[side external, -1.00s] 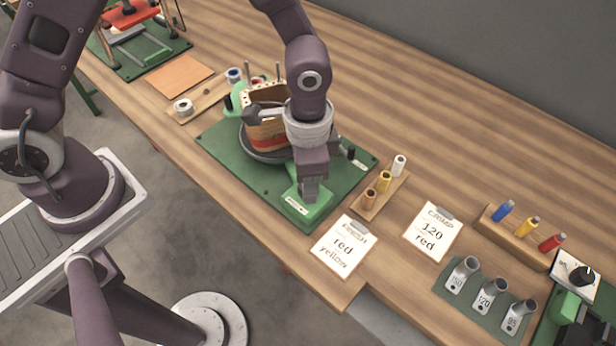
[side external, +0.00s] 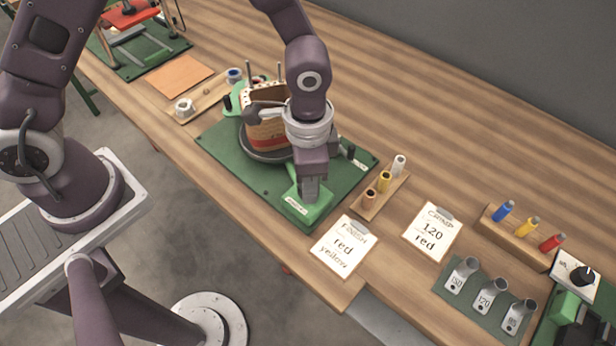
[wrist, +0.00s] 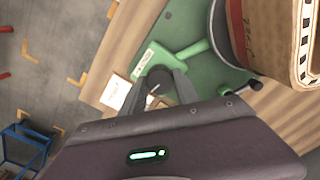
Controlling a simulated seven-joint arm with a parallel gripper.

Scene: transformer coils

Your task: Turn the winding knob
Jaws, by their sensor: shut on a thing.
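The winding stand is a green plate (side external: 228,170) with a tall coil (side external: 266,122) on a round dark turntable. A green box (side external: 309,213) sits at the plate's near right corner. My gripper (side external: 309,197) points down over this box and hides its top in the side view. In the wrist view, a dark round knob (wrist: 159,76) shows between the two fingers of my gripper (wrist: 160,88), which are shut on it. The coil (wrist: 272,35) is at the upper right there. Much of the knob is hidden.
A small rack of spools (side external: 383,183) stands close to the right of the green box. The Finish card (side external: 343,247) and Crimp card (side external: 432,231) lie nearby. Metal tubes (side external: 490,292) and a dial box (side external: 575,275) are at lower right.

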